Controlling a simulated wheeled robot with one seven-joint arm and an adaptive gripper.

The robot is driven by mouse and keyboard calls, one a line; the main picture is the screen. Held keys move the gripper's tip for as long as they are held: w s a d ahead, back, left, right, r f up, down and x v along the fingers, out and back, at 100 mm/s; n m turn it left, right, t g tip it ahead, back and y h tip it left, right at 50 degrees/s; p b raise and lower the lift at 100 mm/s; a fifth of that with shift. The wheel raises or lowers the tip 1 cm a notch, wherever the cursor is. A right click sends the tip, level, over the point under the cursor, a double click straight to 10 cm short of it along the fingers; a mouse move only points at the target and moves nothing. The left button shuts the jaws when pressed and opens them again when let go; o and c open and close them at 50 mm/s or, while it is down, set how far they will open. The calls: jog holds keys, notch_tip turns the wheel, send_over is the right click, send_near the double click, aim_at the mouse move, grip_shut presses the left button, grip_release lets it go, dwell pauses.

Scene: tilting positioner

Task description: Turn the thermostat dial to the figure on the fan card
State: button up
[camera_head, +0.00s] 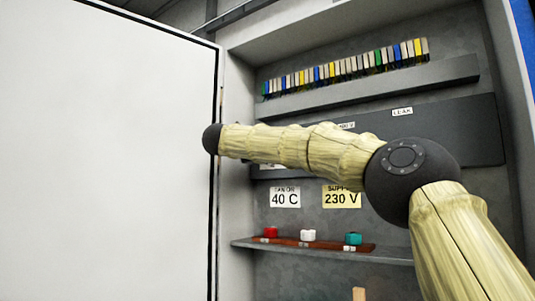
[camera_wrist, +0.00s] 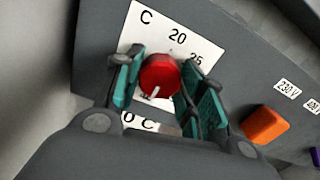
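The red thermostat dial (camera_wrist: 160,72) sits on a white scale plate (camera_wrist: 150,20) in the wrist view. The figures 20 and 25 show. The dial's white mark points down and slightly left; the figures there are hidden. My gripper (camera_wrist: 161,84) has a green-padded finger on each side of the dial, very close to it. I cannot tell whether the pads touch it. In the head view the dial and gripper are hidden behind my arm. The fan card (camera_head: 285,197) reads 40 C. Part of a white card ending in "0 C" (camera_wrist: 140,122) shows below the dial.
A yellow supply card (camera_head: 342,199) reads 230 V. An orange control (camera_wrist: 265,125) is right of the dial. A shelf (camera_head: 390,255) carries red, white and teal pieces. The white cabinet door (camera_head: 105,150) fills the left. A terminal row (camera_head: 345,68) runs above.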

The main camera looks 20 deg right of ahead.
jog(key=shift+o, duration=1.4)
jog(key=v, duration=1.2)
